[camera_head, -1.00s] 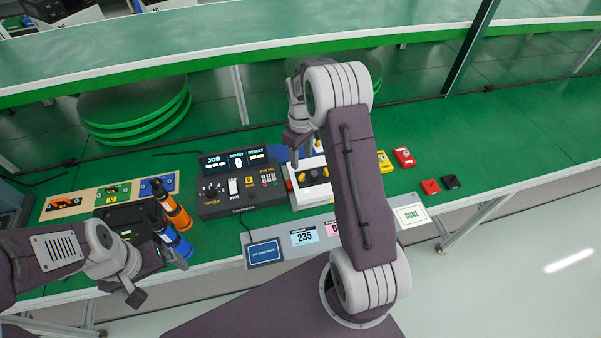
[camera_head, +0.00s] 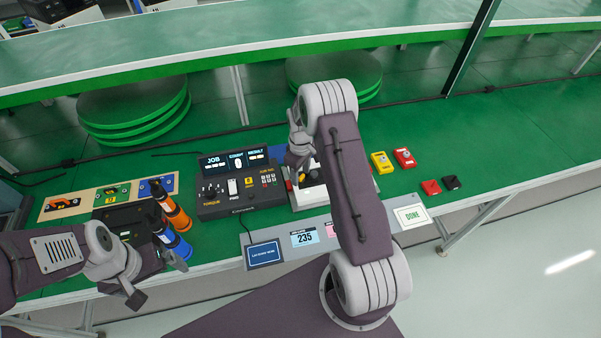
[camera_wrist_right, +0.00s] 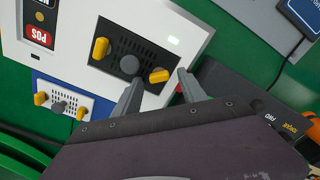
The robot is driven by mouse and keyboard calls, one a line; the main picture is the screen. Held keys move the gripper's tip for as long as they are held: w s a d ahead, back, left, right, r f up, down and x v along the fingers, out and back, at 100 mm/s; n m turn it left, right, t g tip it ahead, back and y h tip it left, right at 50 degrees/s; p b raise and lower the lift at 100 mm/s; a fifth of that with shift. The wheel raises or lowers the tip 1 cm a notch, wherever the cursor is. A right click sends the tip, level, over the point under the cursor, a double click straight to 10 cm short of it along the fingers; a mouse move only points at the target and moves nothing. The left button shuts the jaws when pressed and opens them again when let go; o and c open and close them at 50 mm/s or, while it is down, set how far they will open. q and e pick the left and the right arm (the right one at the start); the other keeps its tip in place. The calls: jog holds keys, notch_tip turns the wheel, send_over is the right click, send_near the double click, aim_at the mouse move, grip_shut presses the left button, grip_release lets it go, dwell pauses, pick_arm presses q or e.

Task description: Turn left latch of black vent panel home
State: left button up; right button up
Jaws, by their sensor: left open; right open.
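The black vent panel (camera_wrist_right: 135,57) is set in a white fixture, with a dark round knob (camera_wrist_right: 129,65) at its middle. Its left latch (camera_wrist_right: 160,76) is yellow and sits at the panel end nearer the torque controller. It lies slanted, turned differently from the yellow right latch (camera_wrist_right: 100,48), which stands across the panel. My right gripper (camera_wrist_right: 160,78) is open, its fingertips on either side of the left latch; contact cannot be told. In the head view my right gripper (camera_head: 297,168) and arm hide most of the panel. My left gripper (camera_head: 157,280) is open and empty at the table's front left.
A black torque controller (camera_head: 240,200) stands left of the white fixture (camera_head: 310,197). A smaller white vent panel (camera_wrist_right: 62,103) with yellow latches is on a blue base. Orange and blue cylindrical tools (camera_head: 175,212) stand near my left arm. Yellow and red items lie to the right.

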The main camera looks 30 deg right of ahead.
grip_shut()
jog(key=shift+m, duration=0.3)
jog(key=m, duration=0.2)
jog(key=shift+m, duration=0.3)
jog(key=shift+d+m+p, duration=0.1)
jog(key=shift+m+p, duration=0.3)
jog(key=shift+m, duration=1.6)
grip_release()
jog(key=shift+r, duration=0.15)
